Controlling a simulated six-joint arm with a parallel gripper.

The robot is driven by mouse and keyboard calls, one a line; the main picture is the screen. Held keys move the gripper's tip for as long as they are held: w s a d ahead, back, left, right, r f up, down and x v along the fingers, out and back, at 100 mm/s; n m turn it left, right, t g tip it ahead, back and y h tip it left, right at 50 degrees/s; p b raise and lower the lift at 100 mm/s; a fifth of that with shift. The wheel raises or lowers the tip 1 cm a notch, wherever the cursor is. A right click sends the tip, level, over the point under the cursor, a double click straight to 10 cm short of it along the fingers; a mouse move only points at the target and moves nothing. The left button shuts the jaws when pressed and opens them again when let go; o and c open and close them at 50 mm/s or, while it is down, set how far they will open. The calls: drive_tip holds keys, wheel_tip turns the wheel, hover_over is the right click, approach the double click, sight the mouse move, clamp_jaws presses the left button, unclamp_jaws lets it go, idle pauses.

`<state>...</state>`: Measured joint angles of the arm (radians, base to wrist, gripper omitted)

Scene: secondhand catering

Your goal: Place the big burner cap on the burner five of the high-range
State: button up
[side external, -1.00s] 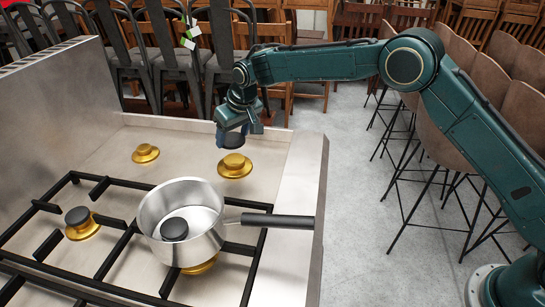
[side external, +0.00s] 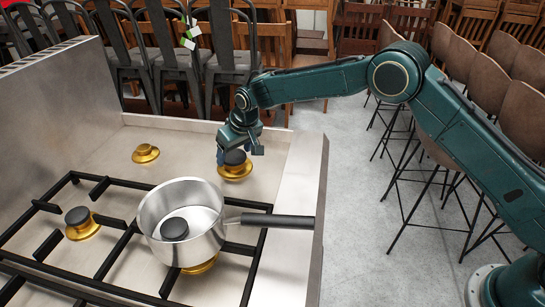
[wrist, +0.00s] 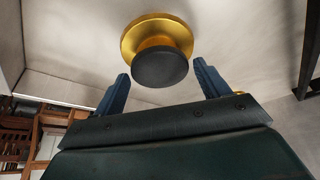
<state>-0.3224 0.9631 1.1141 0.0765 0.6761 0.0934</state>
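A black burner cap (side external: 235,157) sits on the gold burner (side external: 236,174) at the back right of the steel range (side external: 106,161). In the wrist view the cap (wrist: 160,68) lies on its gold burner (wrist: 135,31), looking roughly centred. My gripper (side external: 235,155) is at this burner in the side view. In the wrist view the fingers of my gripper (wrist: 161,72) are spread, one on each side of the cap, with gaps showing. No burner number is visible.
A steel saucepan (side external: 182,204) with a black handle (side external: 277,220) stands on the black grate (side external: 127,236); a dark round piece (side external: 174,229) shows inside it. A capped burner (side external: 79,220) is at left, a bare gold burner (side external: 145,153) at the back. Chairs (side external: 222,62) stand behind.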

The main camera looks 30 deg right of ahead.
drive_tip(key=shift+o, duration=0.7)
drive_tip(key=shift+r, duration=0.1)
drive_tip(key=shift+r, duration=0.2)
drive_tip(key=v, duration=1.1)
drive_tip(key=shift+s+r, duration=0.2)
drive_tip(key=shift+r, duration=0.1)
drive_tip(key=shift+d, duration=0.1)
